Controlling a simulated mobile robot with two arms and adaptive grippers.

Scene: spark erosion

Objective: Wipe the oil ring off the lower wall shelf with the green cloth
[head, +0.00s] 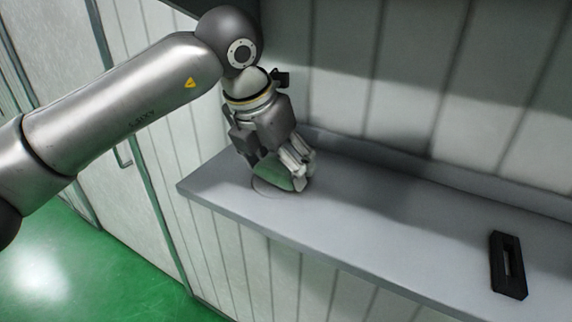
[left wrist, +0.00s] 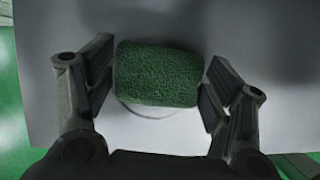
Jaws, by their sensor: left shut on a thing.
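My left gripper (head: 292,172) is down at the left end of the grey shelf (head: 400,210). In the left wrist view, the green cloth (left wrist: 158,73) lies between the two fingers of my left gripper (left wrist: 158,84), which is shut on it. In the head view only a little of the cloth (head: 278,182) shows under the fingers, on or just above the shelf top. A thin oil ring (head: 262,190) shows partly beside the cloth; its arc also shows below the cloth in the left wrist view (left wrist: 145,113). The rest of the ring is hidden. My right gripper is not in view.
A black slotted block (head: 508,264) lies on the shelf at the right. The shelf between it and my left gripper is clear. A panelled wall (head: 400,90) rises behind, and the shelf's left end drops to the green floor (head: 80,265).

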